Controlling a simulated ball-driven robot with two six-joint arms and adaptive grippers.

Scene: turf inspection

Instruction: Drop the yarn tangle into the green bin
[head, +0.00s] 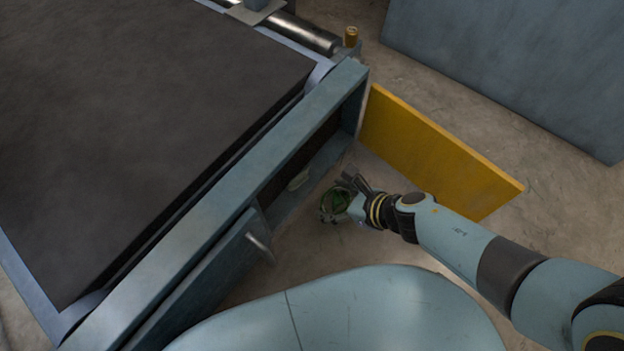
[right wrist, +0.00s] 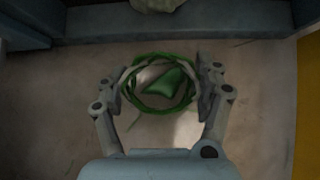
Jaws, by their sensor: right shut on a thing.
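A green yarn tangle (head: 335,201) of loose loops is held at the end of my right arm, in front of the opening in the machine's side. My right gripper (head: 352,195) is shut on it. In the right wrist view the yarn tangle (right wrist: 137,95) spans the space between the two fingers of my right gripper (right wrist: 166,84), with a green flap-like piece in its middle. The floor shows below it. I see no green bin in either view. My left gripper is not in view.
A pale lump (head: 299,179) lies on the ledge inside the blue-grey machine frame (head: 215,207). A yellow panel (head: 440,157) stands out beside my right arm. A dark belt (head: 130,120) fills the left. A small orange can-like thing (head: 351,36) stands at the back.

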